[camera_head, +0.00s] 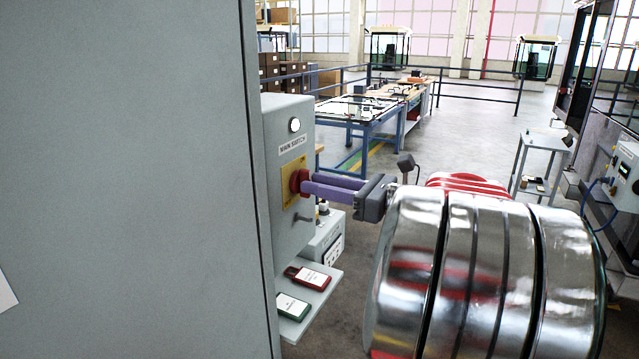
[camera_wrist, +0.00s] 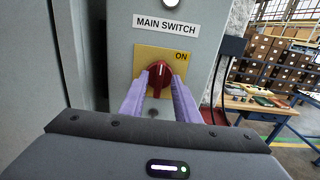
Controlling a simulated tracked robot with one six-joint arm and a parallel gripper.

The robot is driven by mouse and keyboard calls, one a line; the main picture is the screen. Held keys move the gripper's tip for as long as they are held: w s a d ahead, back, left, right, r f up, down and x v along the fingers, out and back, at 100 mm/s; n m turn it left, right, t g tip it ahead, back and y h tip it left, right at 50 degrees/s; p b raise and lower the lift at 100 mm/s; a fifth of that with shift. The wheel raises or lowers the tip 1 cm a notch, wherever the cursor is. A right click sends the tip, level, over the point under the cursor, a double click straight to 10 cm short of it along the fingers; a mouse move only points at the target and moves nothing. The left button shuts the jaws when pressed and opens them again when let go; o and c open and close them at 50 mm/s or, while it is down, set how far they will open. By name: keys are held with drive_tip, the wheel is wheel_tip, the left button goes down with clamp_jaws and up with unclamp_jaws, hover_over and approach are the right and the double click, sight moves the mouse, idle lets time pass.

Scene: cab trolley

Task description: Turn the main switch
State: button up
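The main switch is a red rotary knob (camera_wrist: 161,77) on a yellow plate (camera_wrist: 146,56). "ON" is printed at the plate's upper right, under a "MAIN SWITCH" label (camera_wrist: 166,25). The knob's grip stands nearly upright in the wrist view. In the head view the knob (camera_head: 299,181) sits on the front of a grey cabinet (camera_head: 287,235). My gripper (camera_wrist: 161,80) has its two purple fingers at the knob, one on each side of its grip. In the head view the fingers (camera_head: 309,181) reach the knob. Whether they press on it is unclear.
A white round lamp (camera_head: 294,125) is above the label. A shelf (camera_head: 328,284) below the switch holds a red device (camera_head: 307,277) and a green device (camera_head: 292,307). A large grey panel (camera_head: 125,170) stands close on the left. Blue workbenches (camera_head: 365,115) stand behind.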

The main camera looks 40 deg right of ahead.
drive_tip(key=shift+w+a, duration=0.2)
drive_tip(key=shift+w, duration=0.35)
drive_tip(key=shift+c, duration=0.5)
